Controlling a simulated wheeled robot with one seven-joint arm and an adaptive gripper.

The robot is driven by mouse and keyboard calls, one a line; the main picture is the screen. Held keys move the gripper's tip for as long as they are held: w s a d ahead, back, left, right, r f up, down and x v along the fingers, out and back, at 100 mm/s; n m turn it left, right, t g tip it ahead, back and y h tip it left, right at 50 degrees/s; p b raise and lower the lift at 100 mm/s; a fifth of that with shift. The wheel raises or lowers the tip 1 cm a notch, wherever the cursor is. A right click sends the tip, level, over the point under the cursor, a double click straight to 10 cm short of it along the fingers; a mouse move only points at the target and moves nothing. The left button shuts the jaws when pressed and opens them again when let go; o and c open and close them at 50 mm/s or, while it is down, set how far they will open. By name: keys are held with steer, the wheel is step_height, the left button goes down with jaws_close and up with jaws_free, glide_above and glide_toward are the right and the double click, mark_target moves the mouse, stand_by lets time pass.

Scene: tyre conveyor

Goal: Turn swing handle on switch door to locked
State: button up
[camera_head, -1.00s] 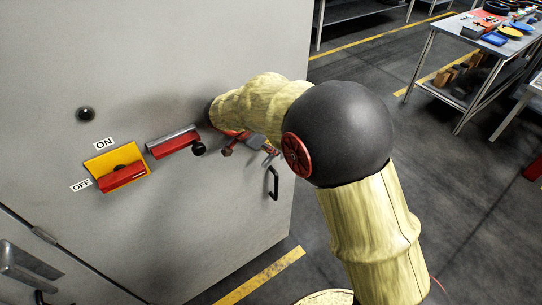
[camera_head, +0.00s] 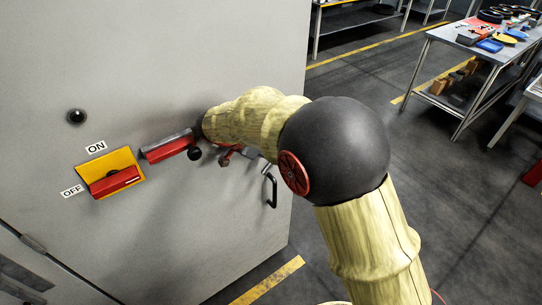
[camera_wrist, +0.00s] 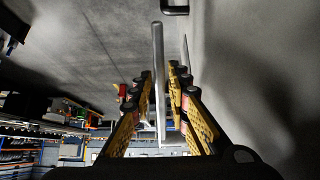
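The grey switch door (camera_head: 230,50) fills the left of the head view. A red handle with a grey top edge (camera_head: 167,147) and a black knob (camera_head: 194,154) sit on it. My gripper (camera_head: 232,155) is just right of these, close to the door and mostly hidden by my arm. In the wrist view, my gripper's yellow fingers (camera_wrist: 160,92) are apart, with an upright grey metal bar (camera_wrist: 158,70) between them. The bar looks like a swing handle's lever, with a gap on both sides; I cannot tell whether it touches a finger.
A yellow plate (camera_head: 126,160) with a red switch (camera_head: 115,182) and ON and OFF labels is left on the door. A black pull handle (camera_head: 270,187) is below right of my gripper. A metal table (camera_head: 470,45) stands back right, with clear floor between.

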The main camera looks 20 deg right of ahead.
steer(key=shift+o, duration=1.2)
steer(key=v, duration=0.7)
steer(key=shift+r, duration=0.15)
steer(key=shift+c, duration=0.5)
